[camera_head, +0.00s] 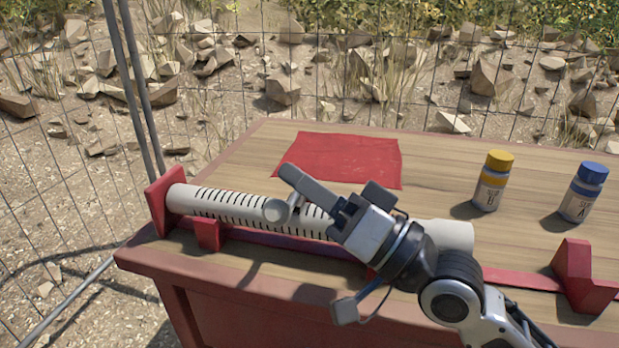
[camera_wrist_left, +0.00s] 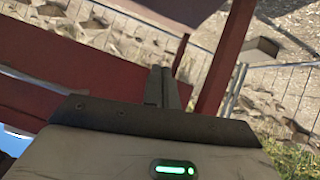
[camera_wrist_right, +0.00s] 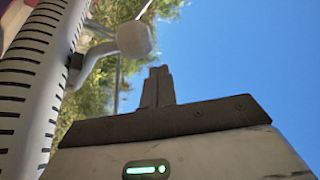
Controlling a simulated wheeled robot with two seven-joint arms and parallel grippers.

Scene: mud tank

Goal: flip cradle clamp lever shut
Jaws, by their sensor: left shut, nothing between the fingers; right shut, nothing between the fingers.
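A pale slotted tube (camera_head: 235,210) lies in a red cradle (camera_head: 160,200) along the table's front. The clamp lever's pale round knob (camera_head: 277,211) and short grey arm show at the tube, close to my right gripper (camera_head: 288,172). The right wrist view shows the lever knob (camera_wrist_right: 136,38) sticking out from the slotted tube (camera_wrist_right: 35,80), left of and beyond the closed fingers (camera_wrist_right: 157,85), with a visible gap. My right gripper is shut and empty. My left gripper (camera_wrist_left: 160,85) shows only in its wrist view, shut and empty. My right arm hides part of the tube and cradle.
A red cloth (camera_head: 345,158) lies flat behind the tube. A yellow-capped bottle (camera_head: 490,185) and a blue-capped bottle (camera_head: 581,197) stand at right on the wooden table (camera_head: 435,165). A red cradle block (camera_head: 580,280) is at the front right. Wire fence surrounds the table.

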